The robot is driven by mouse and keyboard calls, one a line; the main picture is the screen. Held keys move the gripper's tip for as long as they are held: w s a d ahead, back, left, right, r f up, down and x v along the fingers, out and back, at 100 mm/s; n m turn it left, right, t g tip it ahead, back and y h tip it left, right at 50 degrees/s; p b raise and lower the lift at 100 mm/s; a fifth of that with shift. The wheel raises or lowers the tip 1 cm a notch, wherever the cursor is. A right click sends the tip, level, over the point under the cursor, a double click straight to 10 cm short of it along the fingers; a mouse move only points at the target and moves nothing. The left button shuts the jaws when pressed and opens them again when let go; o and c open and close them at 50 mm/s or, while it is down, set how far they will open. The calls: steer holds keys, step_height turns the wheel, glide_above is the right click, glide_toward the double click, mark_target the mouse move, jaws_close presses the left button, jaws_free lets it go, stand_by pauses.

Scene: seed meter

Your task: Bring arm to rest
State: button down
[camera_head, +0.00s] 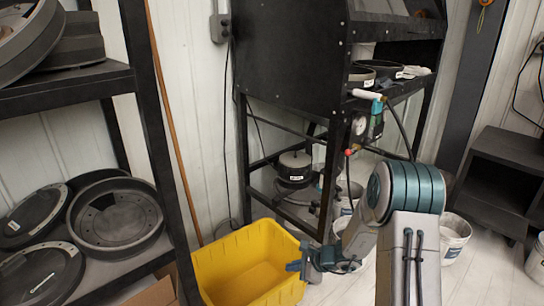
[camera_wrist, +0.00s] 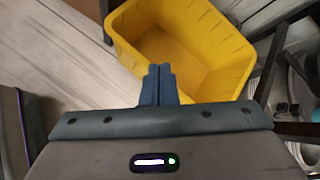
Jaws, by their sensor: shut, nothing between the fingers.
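My gripper (camera_head: 293,266) reaches out to the left from my teal and grey arm in the head view, low and beside the right side of a yellow bin. In the wrist view my gripper (camera_wrist: 158,74) has its two blue fingers pressed together with nothing between them. The fingertips show against the near wall of the yellow bin (camera_wrist: 133,58). The bin also stands on the floor in the head view (camera_head: 292,290) and looks empty inside. I cannot tell whether the fingers touch the bin.
A black shelf (camera_head: 118,285) with round dark plates stands on the left. A black machine stand (camera_head: 268,170) with hoses rises behind the bin. White buckets (camera_head: 454,240) stand on the pale floor, and a dark cabinet (camera_head: 497,185) is at the right. Bare floor shows right of the bin.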

steer(key=s+r+n+g+h+p, duration=0.1)
steer(key=s+r+n+p, duration=0.45)
steer(key=r, duration=0.75)
steer(key=s+r+n+g+h+p, duration=0.15)
steer(key=s+r+n+p, duration=0.4)
steer(key=r, duration=0.75)
steer(key=s+d+r+n+h+p, duration=0.3)
steer(key=s+d+r+p, duration=0.1)
steer(key=s+r, duration=0.4)
steer(key=s+d+r+n+h+p, duration=0.3)
steer(key=s+r+p, duration=0.3)
steer(key=s+r, duration=0.3)
step_height(320, 180, up, 3)
steer(key=shift+s+d+n, duration=0.15)
steer(key=shift+d+n, duration=0.35)
steer(key=shift+d, duration=0.15)
steer(key=shift+t, duration=0.25)
